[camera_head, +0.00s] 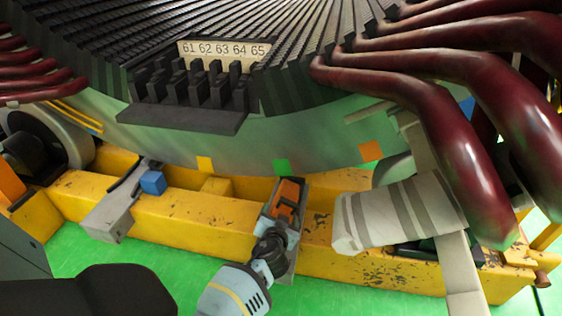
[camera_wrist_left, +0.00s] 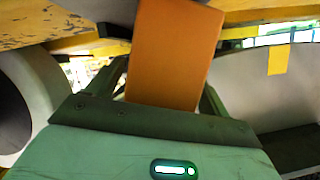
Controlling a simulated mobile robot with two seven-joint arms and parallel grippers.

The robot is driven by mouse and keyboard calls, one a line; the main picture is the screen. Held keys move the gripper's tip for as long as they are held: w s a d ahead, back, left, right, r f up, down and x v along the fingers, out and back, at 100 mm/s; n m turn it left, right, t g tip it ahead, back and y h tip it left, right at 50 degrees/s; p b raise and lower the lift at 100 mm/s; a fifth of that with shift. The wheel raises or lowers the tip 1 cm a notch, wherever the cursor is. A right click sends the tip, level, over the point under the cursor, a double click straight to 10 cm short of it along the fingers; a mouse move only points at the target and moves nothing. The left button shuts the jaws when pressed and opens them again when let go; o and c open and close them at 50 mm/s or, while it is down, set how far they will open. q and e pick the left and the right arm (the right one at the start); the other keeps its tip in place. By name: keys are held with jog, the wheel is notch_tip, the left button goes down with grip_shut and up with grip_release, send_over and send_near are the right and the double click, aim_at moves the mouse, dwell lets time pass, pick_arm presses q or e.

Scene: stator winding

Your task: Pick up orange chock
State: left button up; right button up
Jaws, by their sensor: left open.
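The orange chock (camera_head: 288,190) is a small block at the yellow beam below the stator's rim in the head view. My left gripper (camera_head: 281,212) reaches up to it from below, and the gripper partly covers it. In the left wrist view the orange chock (camera_wrist_left: 175,55) stands large and close beyond the palm. One dark finger shows on each side of it. The jaws are open around it. I cannot tell whether a finger touches it. My right gripper is not in view.
The stator (camera_head: 180,145) curves close above. A scratched yellow beam (camera_head: 200,218) runs below it, with a blue block (camera_head: 153,182) on a grey bracket at left. A pale striped roll (camera_head: 400,210) and thick dark red pipes (camera_head: 480,190) crowd the right. Green floor shows in front.

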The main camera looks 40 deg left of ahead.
pick_arm(q)
jog(key=c, duration=1.1)
jog(key=shift+w+r, duration=0.1)
jog(key=shift+c, duration=0.8)
